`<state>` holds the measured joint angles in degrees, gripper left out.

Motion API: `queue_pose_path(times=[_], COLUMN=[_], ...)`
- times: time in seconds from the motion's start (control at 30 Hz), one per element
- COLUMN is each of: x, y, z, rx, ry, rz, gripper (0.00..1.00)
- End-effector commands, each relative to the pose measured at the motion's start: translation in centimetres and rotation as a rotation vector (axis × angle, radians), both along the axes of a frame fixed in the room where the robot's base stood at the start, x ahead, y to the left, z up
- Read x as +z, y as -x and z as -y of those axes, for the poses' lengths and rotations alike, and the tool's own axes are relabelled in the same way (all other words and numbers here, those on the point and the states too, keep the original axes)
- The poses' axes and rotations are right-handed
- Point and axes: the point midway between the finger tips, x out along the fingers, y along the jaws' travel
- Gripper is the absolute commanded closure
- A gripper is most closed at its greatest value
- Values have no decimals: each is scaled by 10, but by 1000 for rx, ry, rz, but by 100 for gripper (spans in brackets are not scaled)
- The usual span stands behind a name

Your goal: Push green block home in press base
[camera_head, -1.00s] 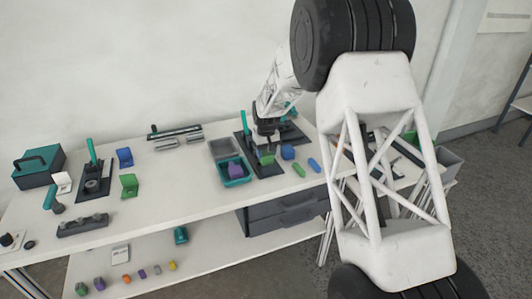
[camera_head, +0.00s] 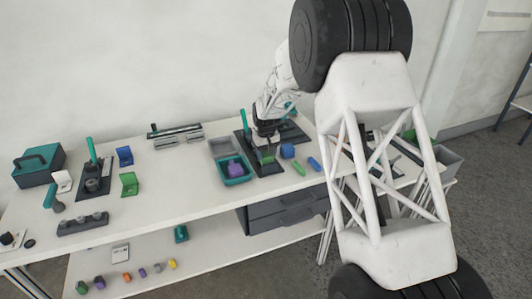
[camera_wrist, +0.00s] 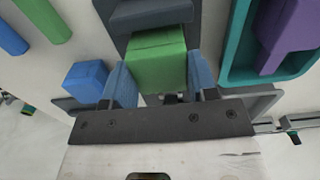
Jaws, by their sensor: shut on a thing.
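The green block (camera_wrist: 157,62) sits between the two blue-padded fingers of my gripper (camera_wrist: 160,85) in the wrist view, and my gripper is shut on it. The far end of the block is against the dark grey press base (camera_wrist: 150,14); I cannot tell how deep it sits. In the head view, my gripper (camera_head: 266,147) is over the dark press base (camera_head: 268,170) with the teal lever (camera_head: 243,119), and the green block (camera_head: 267,159) shows just under it.
A teal tray (camera_head: 235,181) with a purple block (camera_head: 235,169) lies left of the press base. A blue block (camera_head: 287,151), a green rod (camera_head: 299,168) and a blue rod (camera_head: 313,164) lie to the right. Another lever press (camera_head: 92,175) stands far left.

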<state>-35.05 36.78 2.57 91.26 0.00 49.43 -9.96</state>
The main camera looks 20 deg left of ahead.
Motion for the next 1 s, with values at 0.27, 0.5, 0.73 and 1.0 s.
queue_pose_path(times=[0.27, 0.5, 0.73, 1.0], x=[0, -3, -7, -10], y=[0, 0, 0, 0], z=[0, 0, 0, 0], rx=[0, 0, 0, 0], ry=[-1, 0, 0, -1], rz=[1, 0, 0, 1], gripper=[72, 72, 72, 72])
